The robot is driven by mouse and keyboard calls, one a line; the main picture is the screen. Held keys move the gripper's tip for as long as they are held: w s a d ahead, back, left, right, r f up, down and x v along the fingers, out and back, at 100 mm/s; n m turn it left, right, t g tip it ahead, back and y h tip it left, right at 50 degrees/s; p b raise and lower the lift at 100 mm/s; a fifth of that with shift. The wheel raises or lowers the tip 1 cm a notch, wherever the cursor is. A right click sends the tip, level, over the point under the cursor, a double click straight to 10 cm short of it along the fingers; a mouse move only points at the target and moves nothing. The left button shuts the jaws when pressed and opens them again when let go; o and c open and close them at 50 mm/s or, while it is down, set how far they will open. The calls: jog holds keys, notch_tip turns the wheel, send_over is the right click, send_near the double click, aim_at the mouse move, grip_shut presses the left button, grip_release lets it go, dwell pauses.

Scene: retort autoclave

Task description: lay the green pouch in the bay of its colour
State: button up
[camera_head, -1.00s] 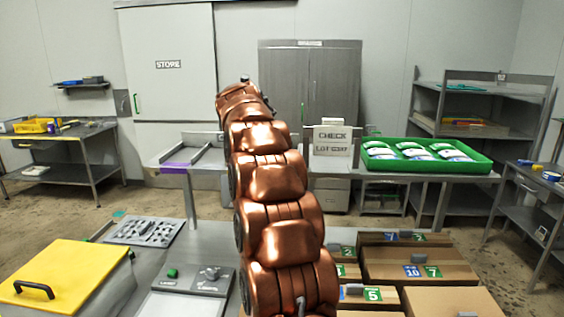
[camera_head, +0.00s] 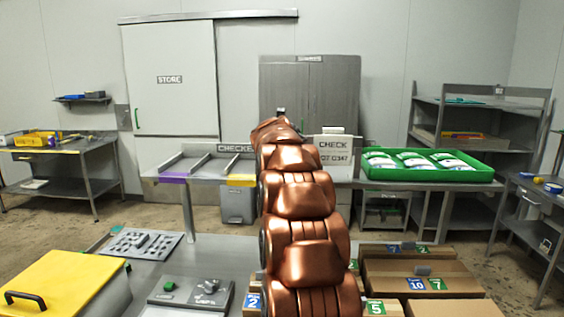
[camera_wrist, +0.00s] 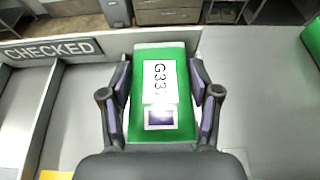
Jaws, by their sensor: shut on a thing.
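The green pouch (camera_wrist: 180,120) has a white label reading "G33" and a small dark square. It sits between the two fingers of my gripper (camera_wrist: 160,75), which is shut on it. In the head view my arm hides both gripper and pouch. The rack of bays (camera_head: 205,160) stands on the back table under a "CHECKED" sign. A purple-fronted bay (camera_head: 173,180) and a yellow-fronted bay (camera_head: 241,181) show there. No green-fronted bay shows; my arm covers the area right of the yellow one. In the wrist view, the bay dividers (camera_wrist: 45,120) lie left of the pouch.
A green tray (camera_head: 430,178) with several pouches stands right on the back table. Cartons (camera_head: 420,270), a yellow lidded box (camera_head: 70,285) and a control panel (camera_head: 190,292) are in front.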

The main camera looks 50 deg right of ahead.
jog(key=shift+f, duration=2.1)
jog(key=o, duration=0.9)
jog(key=shift+f, duration=0.1)
jog(key=shift+b+v, duration=1.3)
jog(key=shift+v, duration=4.7)
